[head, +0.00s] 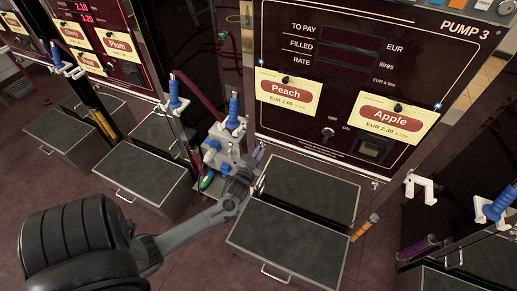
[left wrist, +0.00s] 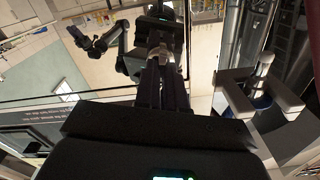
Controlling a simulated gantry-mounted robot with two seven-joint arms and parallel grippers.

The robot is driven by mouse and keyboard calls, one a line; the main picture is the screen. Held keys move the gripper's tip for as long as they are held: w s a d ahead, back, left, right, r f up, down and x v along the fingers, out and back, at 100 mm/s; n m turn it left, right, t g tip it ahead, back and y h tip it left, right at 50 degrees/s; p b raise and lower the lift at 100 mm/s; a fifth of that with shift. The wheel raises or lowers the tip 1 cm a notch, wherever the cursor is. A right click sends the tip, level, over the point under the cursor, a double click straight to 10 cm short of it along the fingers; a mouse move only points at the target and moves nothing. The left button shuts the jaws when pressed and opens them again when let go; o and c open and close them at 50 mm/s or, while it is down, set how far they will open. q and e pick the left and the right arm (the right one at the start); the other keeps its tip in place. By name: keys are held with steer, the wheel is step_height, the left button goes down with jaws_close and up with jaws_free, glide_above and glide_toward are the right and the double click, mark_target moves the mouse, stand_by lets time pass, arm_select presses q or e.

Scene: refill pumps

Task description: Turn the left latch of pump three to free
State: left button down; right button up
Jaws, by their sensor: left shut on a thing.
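Pump three's dark front panel (head: 350,65), labelled PUMP 3, stands at the centre right of the head view. My left gripper (head: 257,170) is at the panel's lower left corner, shut on the left latch (head: 261,151) there. The gripper hides most of the latch, so its turn angle cannot be told. In the left wrist view my left gripper's fingers (left wrist: 165,62) are close together with a small pale piece between their tips. My right gripper does not show clearly in either view.
A grey-topped drawer (head: 285,245) sits below the panel. A white hook (head: 419,188) is on the right; a white bracket (left wrist: 262,85) is close beside my gripper in the wrist view.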

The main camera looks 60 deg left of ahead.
arm_select(q)
steer(key=m+p, duration=0.8)
steer(key=m, duration=0.6)
steer(key=shift+d+f, duration=0.1)
steer(key=shift+f, duration=0.05)
stand_by(0.5)
steer(key=c, duration=1.2)
jaws_free()
